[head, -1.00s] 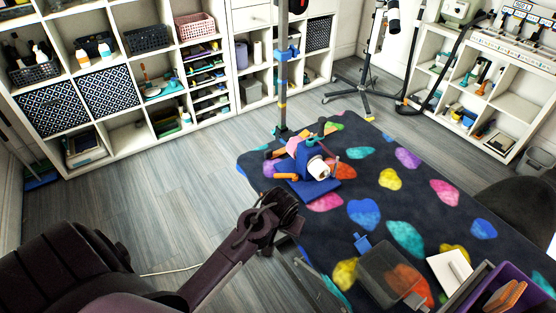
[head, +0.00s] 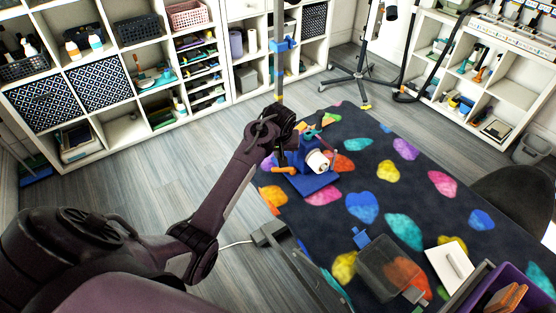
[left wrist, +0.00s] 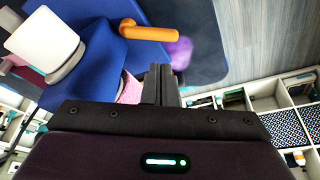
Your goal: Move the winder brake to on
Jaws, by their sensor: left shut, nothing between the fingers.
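The winder (head: 307,183) is a blue device with a white roll (head: 317,161) on it, standing on the dark spotted table mat. An orange handle (head: 283,169) sticks out at its left side; an orange lever-like handle (left wrist: 150,33) also shows in the left wrist view, with the blue body (left wrist: 95,55) and white roll (left wrist: 42,40). I cannot tell which part is the brake or its setting. My left gripper (left wrist: 160,85) is shut and empty, with its fingertips just below the orange handle in the picture, apart from it.
A grey pole with a blue clamp (head: 284,45) rises behind the winder. White shelves (head: 130,125) stand at the back left. The mat's middle is free.

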